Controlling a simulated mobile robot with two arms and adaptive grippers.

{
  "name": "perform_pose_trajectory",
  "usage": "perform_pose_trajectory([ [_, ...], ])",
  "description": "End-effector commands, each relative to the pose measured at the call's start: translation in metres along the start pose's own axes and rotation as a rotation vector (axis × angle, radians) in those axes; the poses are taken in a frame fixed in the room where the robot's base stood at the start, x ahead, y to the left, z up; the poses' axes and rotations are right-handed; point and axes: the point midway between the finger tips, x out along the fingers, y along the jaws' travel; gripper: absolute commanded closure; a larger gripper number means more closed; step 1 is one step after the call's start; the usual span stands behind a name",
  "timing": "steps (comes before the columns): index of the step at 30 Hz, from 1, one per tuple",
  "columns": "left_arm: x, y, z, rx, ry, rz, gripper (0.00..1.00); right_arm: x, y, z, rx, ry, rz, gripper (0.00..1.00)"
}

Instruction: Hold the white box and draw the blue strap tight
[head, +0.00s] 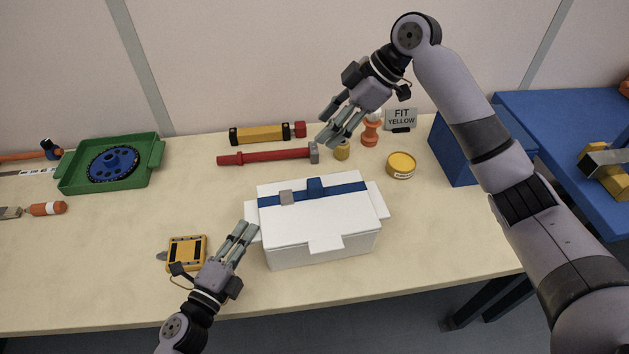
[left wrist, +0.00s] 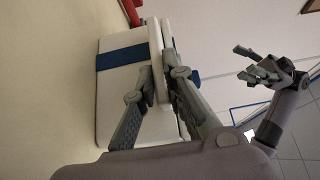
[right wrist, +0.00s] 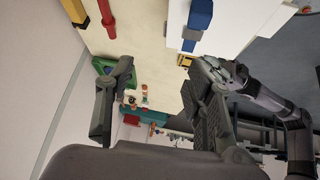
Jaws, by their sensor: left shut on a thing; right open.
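The white box (head: 315,244) stands upright on the table with its lid on. The blue strap (head: 340,189) runs across the lid, with a grey buckle (head: 287,197) and a raised blue piece (head: 315,186) on it. My left gripper (head: 247,231) is shut on the box's left lid edge; in the left wrist view its fingers (left wrist: 160,85) straddle the white rim near the blue strap (left wrist: 122,57). My right gripper (head: 337,135) is open and empty, above and behind the box. The right wrist view shows the blue piece (right wrist: 200,14) beyond its fingers (right wrist: 155,75).
Behind the box lie a red-handled hammer (head: 265,157), a yellow tool (head: 260,133) and a yellow tin (head: 400,165). A sign reading FIT YELLOW (head: 401,119) and a blue bin (head: 452,150) stand at right. A green tray (head: 75,178) is far left.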

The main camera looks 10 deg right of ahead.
Motion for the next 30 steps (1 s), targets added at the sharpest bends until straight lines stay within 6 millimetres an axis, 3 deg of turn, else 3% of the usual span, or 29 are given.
perform_pose_trajectory([
  [4, -0.002, 0.006, 0.001, 0.001, -0.004, 0.013, 1.0, 0.005, -0.024, 0.012, -0.083, -0.145, -0.095, 0.52],
  [11, -0.002, 0.007, 0.001, 0.001, -0.004, 0.013, 1.0, 0.013, -0.036, 0.021, -0.117, -0.217, -0.147, 0.52],
  [24, -0.002, 0.006, 0.001, 0.001, -0.005, 0.013, 1.0, 0.092, -0.048, 0.038, -0.117, -0.215, -0.148, 0.52],
  [30, -0.002, 0.006, 0.001, 0.001, -0.005, 0.013, 1.0, 0.115, -0.05, 0.044, -0.116, -0.214, -0.145, 0.52],
])
